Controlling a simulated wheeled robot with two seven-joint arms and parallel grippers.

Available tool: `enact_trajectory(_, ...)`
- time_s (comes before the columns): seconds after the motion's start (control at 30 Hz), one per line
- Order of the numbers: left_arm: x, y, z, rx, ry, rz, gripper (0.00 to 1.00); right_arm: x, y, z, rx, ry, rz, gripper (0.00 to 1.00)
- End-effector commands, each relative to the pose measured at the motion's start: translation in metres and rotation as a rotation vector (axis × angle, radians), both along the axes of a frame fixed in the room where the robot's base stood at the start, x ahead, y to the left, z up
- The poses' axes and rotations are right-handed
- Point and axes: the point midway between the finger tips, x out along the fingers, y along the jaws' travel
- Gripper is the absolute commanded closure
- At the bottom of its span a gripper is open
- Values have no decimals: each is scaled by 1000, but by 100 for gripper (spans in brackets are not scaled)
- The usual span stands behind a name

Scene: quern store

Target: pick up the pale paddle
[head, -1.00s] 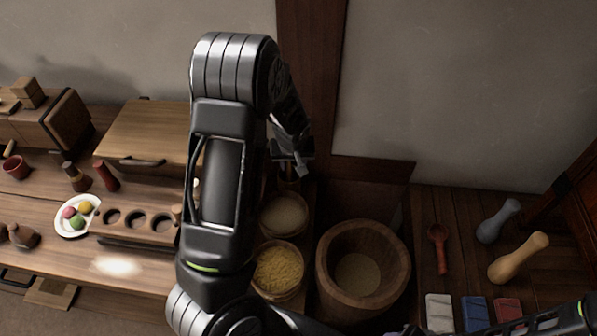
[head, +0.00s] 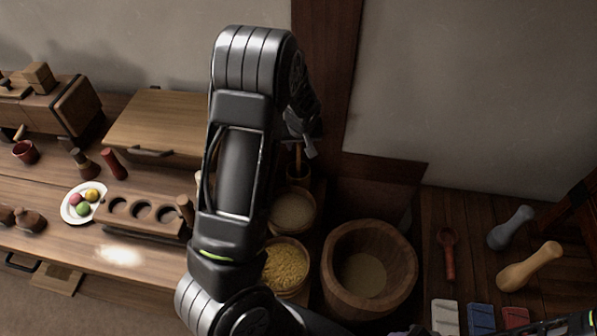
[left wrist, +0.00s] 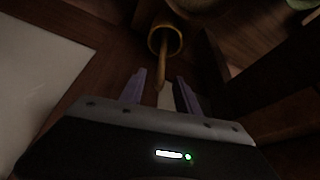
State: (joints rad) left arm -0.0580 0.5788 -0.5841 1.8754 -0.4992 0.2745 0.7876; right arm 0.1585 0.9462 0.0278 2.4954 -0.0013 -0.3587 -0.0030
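The pale paddle (left wrist: 165,98) shows in the left wrist view as a slim stick with a pale end, rising from a round pot (left wrist: 178,42). Its pale end lies between the two purple-grey fingers of my left gripper (left wrist: 161,93). The fingers stand apart, with dark gaps visible on both sides; contact is not visible. In the head view my left gripper (head: 303,138) points down over a small pot (head: 298,172) by the wooden post, and the paddle is hard to make out there. My right gripper is not visible; only part of my right arm shows at the bottom right.
A bowl of pale grain (head: 292,211), a bowl of yellow grain (head: 286,268) and a large wooden tub (head: 335,270) stand below the pot. The wooden post (head: 325,75) and wall are close behind. Two pestle-like pieces, one grey (head: 511,228) and one tan (head: 530,268), lie at right.

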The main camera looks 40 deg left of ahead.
Motion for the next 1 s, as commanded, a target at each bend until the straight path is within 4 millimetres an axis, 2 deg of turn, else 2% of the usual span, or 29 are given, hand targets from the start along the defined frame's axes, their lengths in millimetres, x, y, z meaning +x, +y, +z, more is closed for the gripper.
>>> enact_trajectory(0.17, 1, 2, -8, 0, 3, 0, 61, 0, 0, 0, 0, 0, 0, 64)
enact_trajectory(0.4, 9, 10, -41, 1, 2, 0, 61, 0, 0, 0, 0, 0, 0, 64)
enact_trajectory(0.5, 11, 12, -48, 0, 1, 0, 61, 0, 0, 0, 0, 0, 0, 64)
enact_trajectory(1.0, 12, 12, -49, 0, 0, 0, 61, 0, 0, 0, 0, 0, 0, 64)
